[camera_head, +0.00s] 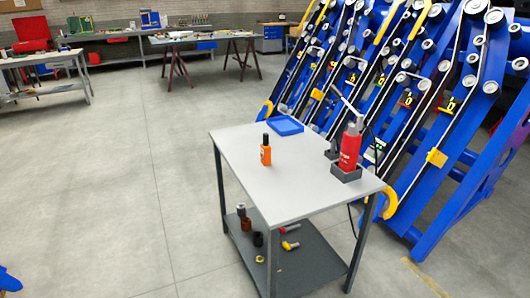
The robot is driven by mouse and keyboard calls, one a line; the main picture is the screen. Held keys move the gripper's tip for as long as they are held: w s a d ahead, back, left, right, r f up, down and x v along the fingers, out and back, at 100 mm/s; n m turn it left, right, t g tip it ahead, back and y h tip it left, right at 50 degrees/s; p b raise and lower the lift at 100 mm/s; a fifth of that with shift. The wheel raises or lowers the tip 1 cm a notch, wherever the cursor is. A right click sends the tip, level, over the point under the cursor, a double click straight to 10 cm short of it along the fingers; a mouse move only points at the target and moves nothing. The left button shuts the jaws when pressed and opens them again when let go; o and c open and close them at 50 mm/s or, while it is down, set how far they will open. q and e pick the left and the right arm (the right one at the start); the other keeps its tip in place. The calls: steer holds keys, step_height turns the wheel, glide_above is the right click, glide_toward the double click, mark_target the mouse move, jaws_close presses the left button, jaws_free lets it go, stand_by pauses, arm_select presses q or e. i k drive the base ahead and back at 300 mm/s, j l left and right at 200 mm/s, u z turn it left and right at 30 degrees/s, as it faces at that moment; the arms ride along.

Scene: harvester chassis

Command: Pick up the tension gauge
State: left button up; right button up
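A small table with a light grey top (225,145) stands right of centre. On it is an upright orange item (266,155) with a black top. A larger red device (350,150) with a grey top stands upright in a dark holder (346,173) near the right edge. I cannot tell for sure which of these is the tension gauge; neither is clearly marked as one at this size. Neither gripper can be made out, and nothing is touching the items on the table.
A blue tray (287,125) lies at the table's back edge. The lower shelf (300,270) holds several small parts. Blue harvester machinery (455,190) stands close behind and right of the table. Workbenches (205,38) line the back. The floor (120,190) left of the table is clear.

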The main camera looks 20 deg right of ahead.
mark_target(266, 149)
steer(key=i+l, duration=0.1)
steer(key=l, duration=0.35)
steer(key=i+l, duration=0.1)
steer(key=l, duration=0.3)
steer(key=i+l, duration=0.15)
steer(key=l, duration=0.3)
steer(key=i+l, duration=0.1)
steer(key=l, duration=0.35)
steer(key=i+l, duration=0.1)
steer(key=l, duration=0.3)
steer(key=i+l, duration=0.1)
steer(key=l, duration=0.35)
steer(key=i+l, duration=0.15)
steer(key=l, duration=0.3)
steer(key=i+l, duration=0.1)
steer(key=l, duration=0.3)
steer(key=u, duration=0.05)
